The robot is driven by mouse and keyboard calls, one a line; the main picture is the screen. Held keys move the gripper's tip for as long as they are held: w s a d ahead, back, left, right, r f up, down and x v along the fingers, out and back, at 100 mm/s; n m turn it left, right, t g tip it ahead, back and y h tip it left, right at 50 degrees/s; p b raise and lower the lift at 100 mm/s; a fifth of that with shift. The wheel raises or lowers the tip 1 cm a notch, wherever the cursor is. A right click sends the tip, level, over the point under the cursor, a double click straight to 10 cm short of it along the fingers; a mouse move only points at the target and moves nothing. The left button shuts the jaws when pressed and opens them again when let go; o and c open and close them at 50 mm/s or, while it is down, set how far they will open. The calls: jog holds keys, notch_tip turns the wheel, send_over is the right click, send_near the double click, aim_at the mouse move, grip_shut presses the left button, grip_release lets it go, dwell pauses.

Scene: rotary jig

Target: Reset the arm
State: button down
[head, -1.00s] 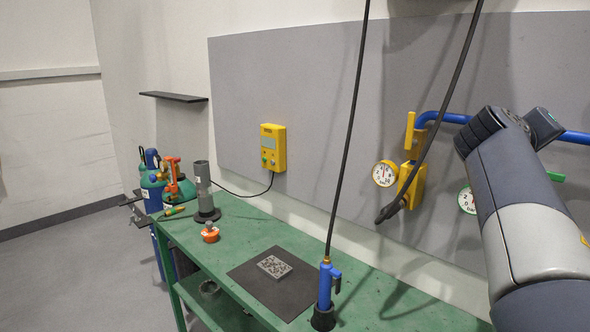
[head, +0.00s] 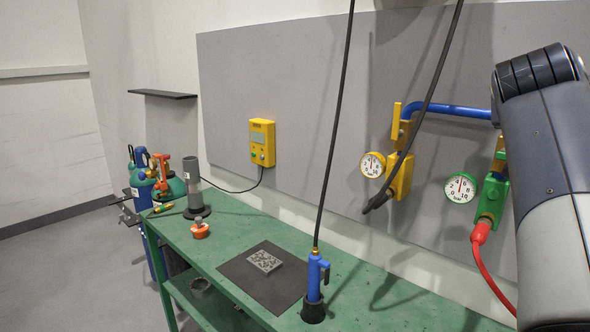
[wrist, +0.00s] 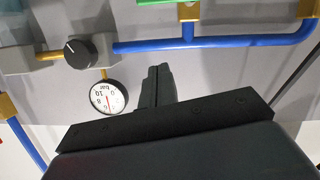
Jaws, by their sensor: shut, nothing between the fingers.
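My arm rises at the right of the head view, with its grey and white links in front of the wall panel. My gripper (wrist: 158,70) shows in the wrist view, its dark fingers together and empty. It points toward the grey panel with the blue pipe (wrist: 215,42). A white dial gauge (wrist: 108,97) and a black knob (wrist: 77,53) show left of the fingers in that view. The gripper itself is not visible in the head view.
The green bench (head: 218,232) holds a black mat (head: 240,278) with a patterned grey block (head: 264,262), a blue torch (head: 314,278), an orange-based item (head: 200,229) and a grey cylinder (head: 194,185). Yellow (head: 401,176) and green (head: 491,197) valves are on the panel; a dark hose hangs in front.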

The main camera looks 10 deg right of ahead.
jog(key=v, duration=0.5)
jog(key=f+x, duration=0.2)
jog(key=x, duration=0.9)
jog(key=w+a+n+g+h+p, duration=0.1)
jog(key=w+a+n+h+p, duration=0.3)
jog(key=n, duration=0.9)
jog(key=shift+w+a+f+p, duration=0.4)
jog(key=shift+w+a+p, duration=0.05)
jog(key=shift+w+a, duration=0.5)
jog(key=shift+s+a, duration=0.1)
